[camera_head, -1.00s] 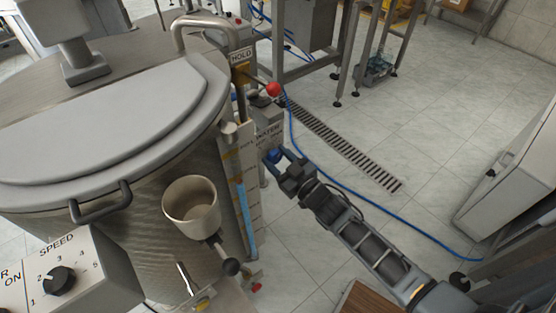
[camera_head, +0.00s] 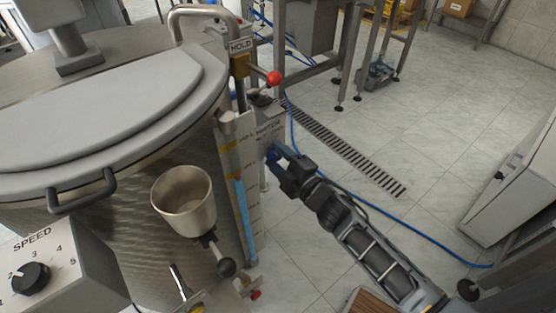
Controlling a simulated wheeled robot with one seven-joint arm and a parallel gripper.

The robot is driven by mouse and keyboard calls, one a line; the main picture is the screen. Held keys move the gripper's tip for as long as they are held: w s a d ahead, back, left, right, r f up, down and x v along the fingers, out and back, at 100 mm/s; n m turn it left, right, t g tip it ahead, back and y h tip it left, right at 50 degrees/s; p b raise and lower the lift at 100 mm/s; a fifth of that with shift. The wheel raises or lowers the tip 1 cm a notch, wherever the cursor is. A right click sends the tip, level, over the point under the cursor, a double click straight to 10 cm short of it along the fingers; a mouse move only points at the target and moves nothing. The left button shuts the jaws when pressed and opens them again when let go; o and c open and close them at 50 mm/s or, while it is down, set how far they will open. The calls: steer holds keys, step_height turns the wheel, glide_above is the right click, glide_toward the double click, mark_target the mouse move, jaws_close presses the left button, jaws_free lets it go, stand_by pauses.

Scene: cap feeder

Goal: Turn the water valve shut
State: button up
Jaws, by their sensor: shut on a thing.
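The water valve's blue handle (camera_head: 272,153) shows at the right side of the big steel vessel, just below a grey box with a water label (camera_head: 268,130). My gripper (camera_head: 279,160) reaches it from the lower right and is shut on the handle. The fingers cover part of the handle, so its exact angle is hard to tell. A sight tube (camera_head: 242,208) with blue liquid stands just left of the valve.
The steel vessel (camera_head: 120,245) with its grey lid fills the left. A red-knobbed lever (camera_head: 274,78) stands above the valve. A blue hose (camera_head: 400,235) crosses the tiled floor past a drain grate (camera_head: 345,150).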

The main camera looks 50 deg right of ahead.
steer(key=shift+f+n+b, duration=0.2)
steer(key=shift+n+b, duration=0.6)
steer(key=shift+n, duration=1.5)
steer(key=o, duration=1)
steer(key=shift+o, duration=0.2)
steer(key=b+v, duration=0.1)
steer(key=v, duration=0.6)
steer(key=shift+s, duration=0.4)
steer(key=shift+a+r, duration=0.1)
steer(key=shift+a, duration=0.05)
steer(key=s+a+r+m+g+y+p, duration=0.1)
steer(key=s+a+r+m+y+p, duration=0.1)
steer(key=s+a+r+m, duration=0.5)
steer(key=s+a+r+m+g+y+p, duration=0.1)
steer(key=s+a+r+m+y+p, duration=0.1)
steer(key=s+a+r+m, duration=0.5)
steer(key=s+a+r+y, duration=0.1)
steer(key=s+a, duration=0.3)
steer(key=s, duration=0.4)
steer(key=shift+s+r+m+g, duration=0.3)
steer(key=shift+s+r+m, duration=0.05)
steer(key=shift+m, duration=0.05)
